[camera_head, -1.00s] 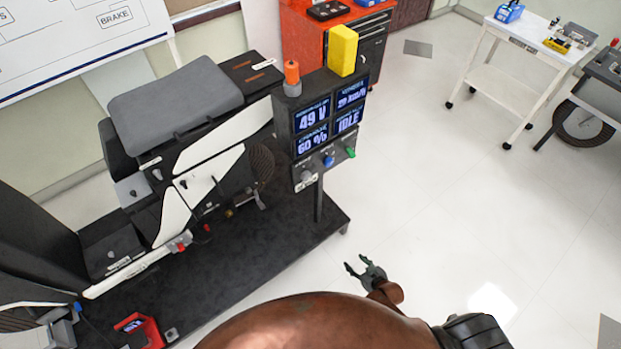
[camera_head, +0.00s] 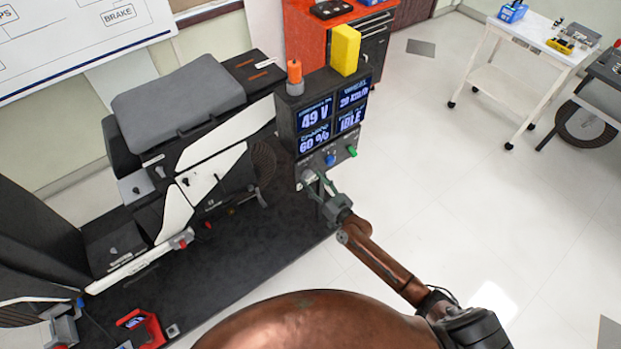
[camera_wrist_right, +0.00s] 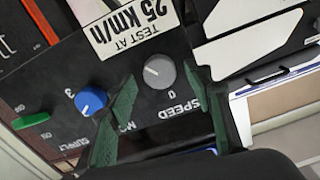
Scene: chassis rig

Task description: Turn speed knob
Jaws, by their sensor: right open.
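The speed knob (camera_wrist_right: 159,71) is a round grey dial with a light pointer line, on a black panel (camera_wrist_right: 60,75) beside the printed word SPEED and a 0 mark. My right gripper (camera_wrist_right: 166,76) is open, with one green-grey finger on each side of the knob in the wrist view. I cannot tell whether the fingers touch it. In the head view my right gripper (camera_head: 318,184) is at the front of the console (camera_head: 290,104), and the knob (camera_head: 309,176) is partly hidden behind it. My left gripper is not in view.
A blue knob (camera_wrist_right: 90,102) and a green switch (camera_wrist_right: 31,120) sit beside the speed knob. A label (camera_wrist_right: 133,27) reads "TEST AT 25 km/h". The screens (camera_head: 315,117) show 49 V, 60 % and IDLE. A scooter seat (camera_head: 178,98) is left; open floor (camera_head: 450,190) is right.

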